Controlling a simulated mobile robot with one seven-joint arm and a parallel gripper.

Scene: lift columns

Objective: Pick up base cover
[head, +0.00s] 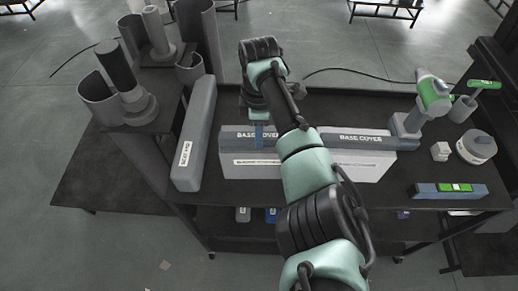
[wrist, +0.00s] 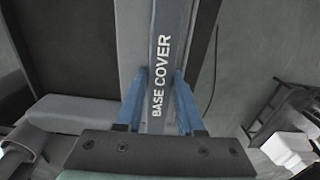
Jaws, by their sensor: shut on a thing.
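A long grey piece lettered BASE COVER (head: 238,135) lies across the table, with a pale front face below its top strip. A second BASE COVER label (head: 360,138) shows to the right of my arm; my arm hides the middle, so I cannot tell whether it is one piece or two. My gripper (head: 259,134) is at the left label, pointing down. In the wrist view my gripper's blue fingers (wrist: 160,105) sit on either side of the lettered grey strip (wrist: 171,35), shut on it. I cannot tell whether the piece is lifted off the table.
A long grey box (head: 196,135) stands close on the left. A green-and-grey drill (head: 430,95), a small white block (head: 440,151), a round grey container (head: 477,147) and a level with green parts (head: 450,190) are on the right. Cylinders in holders (head: 118,75) stand at the back left.

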